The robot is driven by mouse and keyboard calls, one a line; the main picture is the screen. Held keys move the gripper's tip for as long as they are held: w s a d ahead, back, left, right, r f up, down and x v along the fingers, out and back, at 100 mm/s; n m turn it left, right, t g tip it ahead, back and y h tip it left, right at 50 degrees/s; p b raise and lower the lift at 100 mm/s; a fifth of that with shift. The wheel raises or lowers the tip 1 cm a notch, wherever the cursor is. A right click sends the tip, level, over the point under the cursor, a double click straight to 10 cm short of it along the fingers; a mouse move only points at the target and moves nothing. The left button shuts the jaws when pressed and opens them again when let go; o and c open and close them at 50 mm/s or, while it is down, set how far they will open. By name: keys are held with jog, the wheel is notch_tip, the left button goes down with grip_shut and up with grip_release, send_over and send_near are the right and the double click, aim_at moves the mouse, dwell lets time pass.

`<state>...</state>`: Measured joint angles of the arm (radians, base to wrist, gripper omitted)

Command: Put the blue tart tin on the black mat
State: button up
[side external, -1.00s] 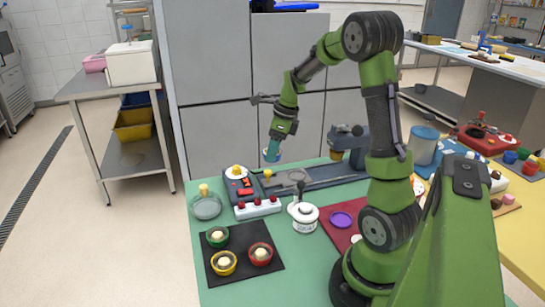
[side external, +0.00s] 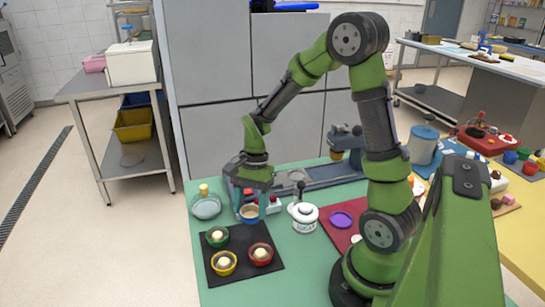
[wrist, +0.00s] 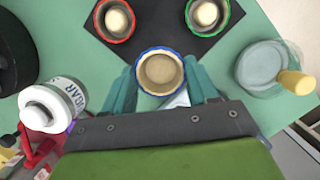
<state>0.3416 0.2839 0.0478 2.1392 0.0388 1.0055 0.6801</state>
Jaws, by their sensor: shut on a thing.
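The blue tart tin (side external: 249,215) has a tan filling and is upright between the fingers of my gripper (side external: 250,205). In the wrist view the teal fingers close on the blue tart tin (wrist: 160,92) from both sides. The black mat (side external: 236,270) lies on the green table in front of it, and the tin is at the mat's far edge. Its exact height above the table is hard to tell. The mat also shows at the top of the wrist view (wrist: 158,25).
On the mat stand a green tin (side external: 217,242), a yellow tin (side external: 223,270) and a red tin (side external: 261,260), each with a pale ball. A sugar jar (side external: 304,222) stands to the right.

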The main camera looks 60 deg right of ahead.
jog(key=shift+f, duration=2.6)
jog(key=o, duration=1.1)
jog(key=shift+f, duration=0.15)
jog(key=shift+c, duration=0.2)
jog(key=v, duration=1.2)
notch_tip(320, 180, up, 7)
jog(key=n+t+h, duration=0.1)
jog(key=n+t, duration=0.2)
jog(key=n, duration=0.3)
send_over(252, 214)
jog(key=s+a, duration=0.3)
jog(key=s+a+r+n+t, duration=0.4)
jog(key=s+a+n, duration=0.1)
jog(key=n, duration=0.1)
jog(key=shift+a+r+n+t, duration=0.2)
jog(key=shift+r+n+t, duration=0.1)
jog(key=shift+r+n, duration=0.1)
